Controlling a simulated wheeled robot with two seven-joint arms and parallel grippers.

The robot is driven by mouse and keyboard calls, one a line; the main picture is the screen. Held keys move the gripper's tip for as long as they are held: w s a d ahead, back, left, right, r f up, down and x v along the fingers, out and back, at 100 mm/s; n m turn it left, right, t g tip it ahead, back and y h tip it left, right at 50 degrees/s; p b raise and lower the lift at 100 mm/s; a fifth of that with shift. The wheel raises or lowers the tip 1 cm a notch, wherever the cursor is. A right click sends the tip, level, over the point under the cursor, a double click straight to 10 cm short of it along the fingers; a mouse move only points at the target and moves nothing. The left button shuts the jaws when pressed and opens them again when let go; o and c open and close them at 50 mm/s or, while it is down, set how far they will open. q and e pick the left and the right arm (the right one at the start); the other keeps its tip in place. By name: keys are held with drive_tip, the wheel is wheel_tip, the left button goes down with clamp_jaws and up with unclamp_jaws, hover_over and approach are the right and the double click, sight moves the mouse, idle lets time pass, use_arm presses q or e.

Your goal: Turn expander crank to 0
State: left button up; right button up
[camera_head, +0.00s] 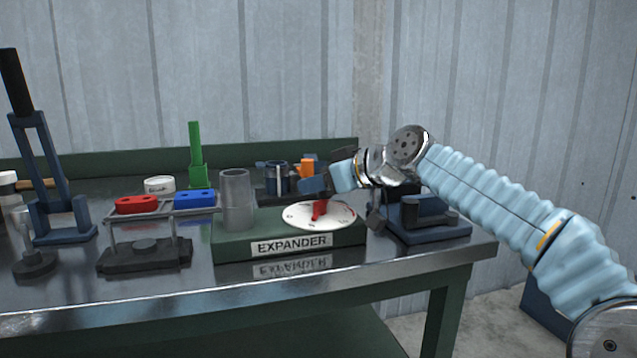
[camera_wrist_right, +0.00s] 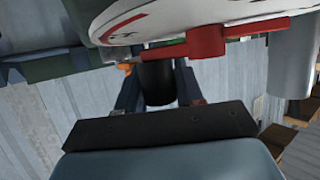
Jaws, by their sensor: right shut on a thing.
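The expander is a green block (camera_head: 230,246) labelled EXPANDER, with a white round dial (camera_head: 340,216) on top. Its red crank (camera_head: 320,209) lies across the dial; the red arm also shows in the wrist view (camera_wrist_right: 215,40). My right gripper (camera_head: 316,187) is over the dial at the crank. In the wrist view its fingers (camera_wrist_right: 158,88) are shut around a dark cylindrical handle (camera_wrist_right: 156,82) by the red crank arm. The dial marks near the crank are too small or covered to read. My left gripper is not in view.
A grey tube (camera_head: 236,197) stands on the expander's left end. A rack with a red block (camera_head: 137,205) and a blue block (camera_head: 195,199) is to the left. A dark blue fixture (camera_head: 430,215) stands close at right, under my right arm. The front table edge is clear.

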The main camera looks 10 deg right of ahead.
sight(337, 207)
drive_tip(key=shift+s+d+r+m+t+h+p, duration=0.2)
drive_tip(key=shift+d+m+t+h+p, duration=0.15)
drive_tip(key=shift+m+h+p, duration=0.45)
drive_tip(key=shift+s+d+f+m+t+h, duration=0.15)
drive_tip(key=shift+d+m+t+h, duration=0.1)
drive_tip(key=shift+m+t+h, duration=0.45)
drive_tip(key=shift+s+d+f+m+h, duration=0.1)
drive_tip(key=shift+d+m+h, duration=0.05)
drive_tip(key=shift+m+h, duration=0.5)
drive_tip(key=m+h+b, duration=0.2)
drive_tip(key=h+b, duration=0.1)
drive_tip(key=s+d+m+h+b, duration=0.1)
drive_tip(key=shift+f+m, duration=0.25)
drive_tip(key=shift+s+d+m+h+b, duration=0.2)
drive_tip(key=shift+m+h+b, duration=0.2)
drive_tip(key=shift+h+b, duration=0.25)
drive_tip(key=shift+r+m+h, duration=0.1)
drive_tip(key=shift+m+h, duration=0.3)
drive_tip(key=shift+s+d+r+m+g+h+b, duration=0.1)
drive_tip(key=shift+s+d+m+g+h+b, duration=0.15)
drive_tip(key=shift+m+h, duration=0.4)
drive_tip(key=shift+s+d+r+m+g+h+b, duration=0.15)
drive_tip(key=shift+s+m+g+h+b, duration=0.2)
drive_tip(key=shift+m+h, duration=0.25)
drive_tip(key=shift+f, duration=0.15)
